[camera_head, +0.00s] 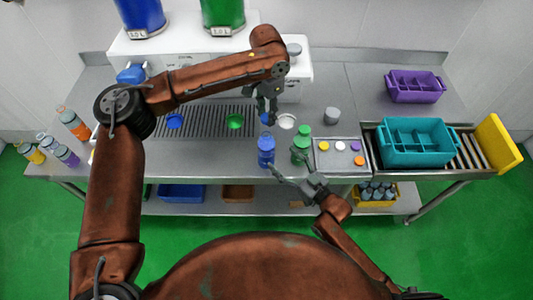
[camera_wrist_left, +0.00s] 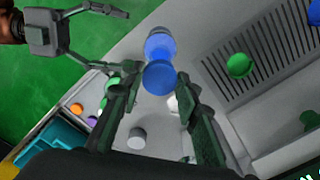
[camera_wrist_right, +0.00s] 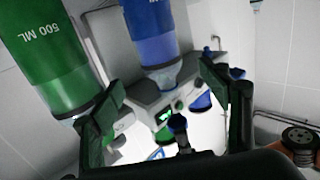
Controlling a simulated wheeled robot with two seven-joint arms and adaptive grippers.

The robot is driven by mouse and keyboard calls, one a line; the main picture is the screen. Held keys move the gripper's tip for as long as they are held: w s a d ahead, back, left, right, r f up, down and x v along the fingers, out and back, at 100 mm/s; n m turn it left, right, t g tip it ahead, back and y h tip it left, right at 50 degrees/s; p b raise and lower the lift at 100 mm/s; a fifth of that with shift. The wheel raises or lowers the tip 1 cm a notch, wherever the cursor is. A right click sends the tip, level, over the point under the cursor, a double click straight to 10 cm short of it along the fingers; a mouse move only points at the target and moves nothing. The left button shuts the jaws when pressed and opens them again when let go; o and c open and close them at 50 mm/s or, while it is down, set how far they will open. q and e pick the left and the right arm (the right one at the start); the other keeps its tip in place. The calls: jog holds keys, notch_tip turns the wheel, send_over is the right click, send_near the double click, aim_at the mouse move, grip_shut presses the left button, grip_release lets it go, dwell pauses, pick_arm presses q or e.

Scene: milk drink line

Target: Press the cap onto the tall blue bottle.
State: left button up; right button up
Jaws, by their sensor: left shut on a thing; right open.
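The tall blue bottle (camera_head: 266,150) stands upright on the steel table. It also shows in the left wrist view (camera_wrist_left: 160,42), and upside down in the right wrist view (camera_wrist_right: 150,32). My left gripper (camera_head: 267,112) is shut on the blue cap (camera_wrist_left: 158,78), which shows between its fingertips. In the head view the cap appears just beyond the bottle's top, with a small gap. Their exact alignment is unclear. My right gripper (camera_head: 293,171) is open and empty on the near side of the blue bottle. It also shows in the left wrist view (camera_wrist_left: 122,40).
A green bottle (camera_head: 301,146) stands just right of the blue one. A white disc (camera_head: 286,121) and a grey cylinder (camera_head: 332,115) lie behind. A tray of coloured caps (camera_head: 336,158) and a teal crate (camera_head: 412,158) are to the right. The drink machine (camera_head: 190,58) stands at the back.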

aim_at(266, 143)
jog(key=x, duration=1)
jog(key=c, duration=1.8)
pick_arm(q)
jog(key=shift+a+f, duration=0.1)
jog(key=shift+f, duration=2.4)
jog(key=shift+f, duration=0.9)
jog(key=shift+f, duration=0.65)
jog(key=o, duration=0.8)
